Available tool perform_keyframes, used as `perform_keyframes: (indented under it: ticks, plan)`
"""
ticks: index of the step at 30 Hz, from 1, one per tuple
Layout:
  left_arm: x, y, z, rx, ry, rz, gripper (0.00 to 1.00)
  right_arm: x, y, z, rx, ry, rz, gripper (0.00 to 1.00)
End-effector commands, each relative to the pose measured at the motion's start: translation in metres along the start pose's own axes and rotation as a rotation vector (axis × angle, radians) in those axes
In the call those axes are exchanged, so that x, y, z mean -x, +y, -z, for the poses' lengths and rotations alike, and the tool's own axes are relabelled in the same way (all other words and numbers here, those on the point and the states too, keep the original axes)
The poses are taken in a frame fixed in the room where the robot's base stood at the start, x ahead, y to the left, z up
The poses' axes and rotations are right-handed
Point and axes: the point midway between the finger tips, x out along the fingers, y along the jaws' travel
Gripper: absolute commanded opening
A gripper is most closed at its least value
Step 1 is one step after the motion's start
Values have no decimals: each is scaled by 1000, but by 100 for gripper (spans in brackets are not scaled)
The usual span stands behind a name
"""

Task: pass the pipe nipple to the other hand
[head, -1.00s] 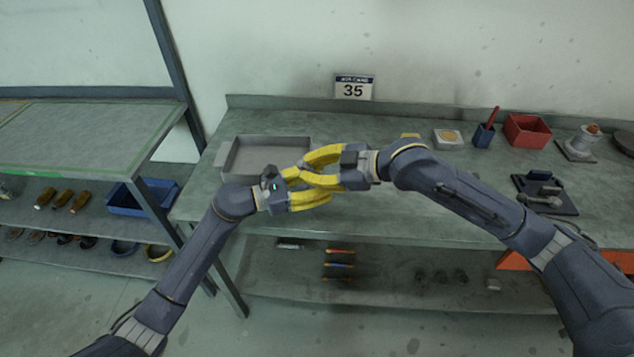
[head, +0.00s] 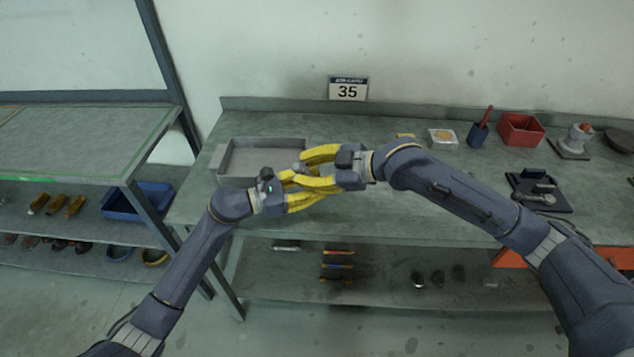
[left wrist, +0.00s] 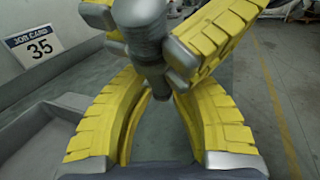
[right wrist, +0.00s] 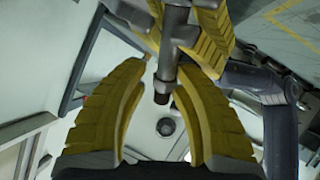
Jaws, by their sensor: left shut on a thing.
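The pipe nipple, a short grey metal cylinder (head: 298,168), is held in the air between my two grippers, in front of the tray. It is largest in the left wrist view (left wrist: 146,40), upright in the picture, and also shows in the right wrist view (right wrist: 167,60). My left gripper (head: 305,182) is shut on it; its yellow fingers cross in front of the right gripper's fingers. My right gripper (head: 300,166) has its fingers on either side of the nipple, with a gap between its tips in the right wrist view. Fingers partly hide the nipple in the head view.
A shallow grey tray (head: 225,163) stands on the bench behind the grippers. A job card marked 35 (head: 348,89) is at the back. A red bin (head: 521,129), a blue cup (head: 478,135) and a dark fixture (head: 540,191) stand at the right. The bench middle is clear.

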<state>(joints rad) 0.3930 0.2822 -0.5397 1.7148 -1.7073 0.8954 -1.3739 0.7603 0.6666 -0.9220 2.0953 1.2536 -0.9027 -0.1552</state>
Motion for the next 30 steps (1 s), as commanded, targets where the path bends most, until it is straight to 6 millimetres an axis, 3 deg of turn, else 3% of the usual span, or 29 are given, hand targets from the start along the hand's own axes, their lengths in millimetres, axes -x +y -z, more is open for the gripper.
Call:
perform_keyframes:
  ticks: [3,17,30]
  plan:
    - [0,1,0,-1,0,-2,0,0,0,0,-1,0,1,41]
    - [1,2,0,-2,0,-5,0,6,-4,3,-12,-12,-18,41]
    - [1,2,0,-2,1,-4,0,47,-8,24,-98,-88,-188,41]
